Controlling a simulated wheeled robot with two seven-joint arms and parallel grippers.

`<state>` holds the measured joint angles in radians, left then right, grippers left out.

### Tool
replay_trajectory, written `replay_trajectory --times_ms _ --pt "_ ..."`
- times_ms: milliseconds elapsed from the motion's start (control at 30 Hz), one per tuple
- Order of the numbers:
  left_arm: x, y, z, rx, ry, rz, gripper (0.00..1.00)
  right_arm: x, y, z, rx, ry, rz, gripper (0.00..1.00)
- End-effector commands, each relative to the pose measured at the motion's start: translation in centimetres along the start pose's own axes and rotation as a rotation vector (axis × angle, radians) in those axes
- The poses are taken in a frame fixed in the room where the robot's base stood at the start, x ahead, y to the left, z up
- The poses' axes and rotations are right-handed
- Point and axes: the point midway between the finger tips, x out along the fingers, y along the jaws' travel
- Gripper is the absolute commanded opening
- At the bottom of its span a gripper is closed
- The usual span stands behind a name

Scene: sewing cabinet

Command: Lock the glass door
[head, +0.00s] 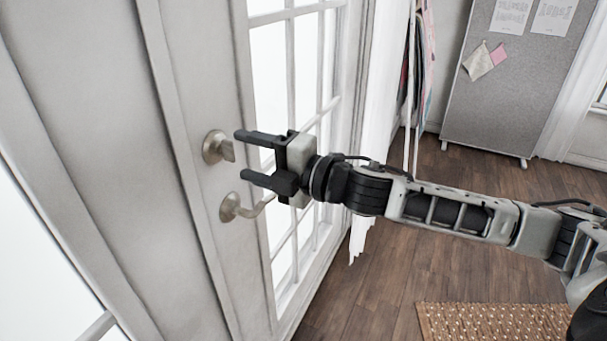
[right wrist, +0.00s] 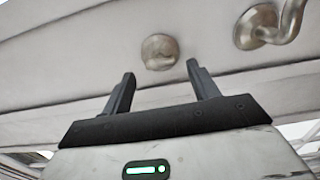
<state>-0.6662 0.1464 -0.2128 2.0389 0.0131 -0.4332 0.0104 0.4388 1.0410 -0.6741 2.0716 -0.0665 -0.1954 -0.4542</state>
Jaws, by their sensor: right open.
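The glass door (head: 259,120) has a white frame with several panes and stands at the left and centre of the head view. A round metal lock with a thumb turn (head: 217,148) sits on its frame. The lock also shows in the right wrist view (right wrist: 159,52), beyond and between the fingertips. A metal lever handle (head: 231,207) is below the lock; it shows at the upper right of the right wrist view (right wrist: 257,27). My right gripper (head: 240,154) is open and empty, its fingers pointing at the lock, apparently just short of it. My left gripper is not in view.
A white curtain (head: 382,90) hangs right of the door, with clothes (head: 425,50) behind it. A grey board on wheels (head: 512,85) stands at the back. A woven rug (head: 490,322) lies on the wooden floor (head: 375,290).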

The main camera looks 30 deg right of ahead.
Motion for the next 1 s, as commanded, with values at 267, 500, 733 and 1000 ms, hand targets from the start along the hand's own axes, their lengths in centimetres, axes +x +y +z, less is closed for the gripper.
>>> replay_trajectory --times_ms 267,500,733,1000 --pt "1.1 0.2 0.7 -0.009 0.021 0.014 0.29 -5.1 -0.7 -0.1 -0.002 0.002 -0.007 0.6" --pt "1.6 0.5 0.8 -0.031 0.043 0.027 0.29 -7.4 -0.6 -0.2 -0.002 0.005 -0.007 0.6" --pt "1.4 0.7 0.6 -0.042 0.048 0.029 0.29 -8.9 -0.3 0.0 0.005 -0.001 -0.003 0.6" --pt "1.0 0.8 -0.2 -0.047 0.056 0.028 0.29 -10.7 0.0 -0.1 0.008 0.003 -0.003 0.6"
